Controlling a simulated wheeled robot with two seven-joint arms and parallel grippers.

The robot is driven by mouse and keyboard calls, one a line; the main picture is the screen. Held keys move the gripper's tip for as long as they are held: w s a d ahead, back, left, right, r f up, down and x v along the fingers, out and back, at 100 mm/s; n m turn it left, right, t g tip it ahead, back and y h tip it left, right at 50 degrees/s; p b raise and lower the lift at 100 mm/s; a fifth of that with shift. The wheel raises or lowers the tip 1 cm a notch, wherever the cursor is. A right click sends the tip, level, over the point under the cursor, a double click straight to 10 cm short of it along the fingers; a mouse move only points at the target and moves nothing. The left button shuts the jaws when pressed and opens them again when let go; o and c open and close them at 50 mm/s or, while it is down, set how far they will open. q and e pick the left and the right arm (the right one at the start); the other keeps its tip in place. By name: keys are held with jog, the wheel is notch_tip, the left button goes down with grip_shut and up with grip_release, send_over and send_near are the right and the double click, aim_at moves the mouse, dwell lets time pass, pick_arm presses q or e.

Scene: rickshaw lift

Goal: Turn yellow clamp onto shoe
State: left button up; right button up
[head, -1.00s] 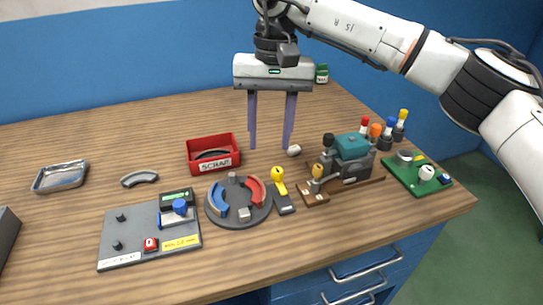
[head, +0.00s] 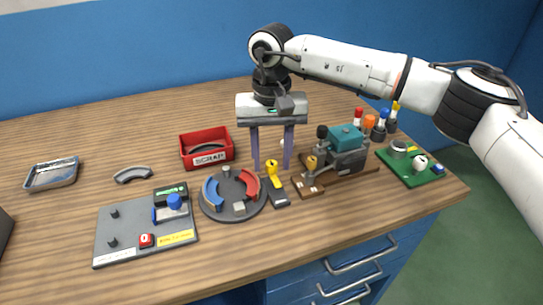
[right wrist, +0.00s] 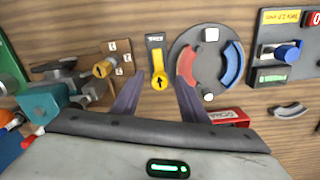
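The yellow clamp (head: 271,168) is a knob with a dark arrow on a narrow dark plate (head: 280,198) right of the round dark fixture (head: 247,207). The clamp also shows in the right wrist view (right wrist: 158,76), with a yellow strip leading from it. The round fixture carries a red curved shoe (head: 249,184) and a blue one (head: 211,193). The red shoe (right wrist: 188,65) is on the side facing the clamp. My right gripper (head: 272,168) points down, open and empty. Its fingers appear on either side of the clamp; contact is not clear. My left gripper is out of view.
A red scrap box (head: 207,151) stands behind the fixture. A teal-topped machine (head: 346,142) on a wooden base with an amber knob (head: 311,163) is close on the right. A grey panel (head: 140,232) lies left.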

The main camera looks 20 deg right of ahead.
grip_shut()
jog(key=m, duration=0.4)
jog(key=shift+m, duration=0.3)
jog(key=m, duration=0.4)
jog(key=shift+w+m, duration=0.1)
jog(key=shift+m, duration=0.2)
jog(key=m, duration=0.4)
jog(key=shift+w+r+m, duration=0.1)
jog(key=shift+m, duration=2.3)
